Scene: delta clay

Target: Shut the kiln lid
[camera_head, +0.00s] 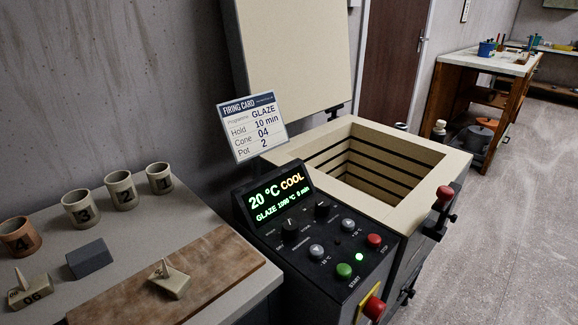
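The kiln (457,165) stands at the middle right with its square top open, and its chamber, lined with dark grooves, looks empty. The kiln lid (293,50) is raised upright at the back of the kiln, against the wall, and its top is cut off by the frame edge. A red-knobbed handle (444,193) sits at the kiln's right front. The control panel (318,232) in front reads 20 °C COOL, with a green light lit. Neither of my grippers is in view.
A firing card (251,127) stands above the panel. At left a table (130,208) holds several numbered pots (120,190), a grey block (88,259), cones and a brown board (215,262). A workbench (490,62) stands back right. Floor at right is clear.

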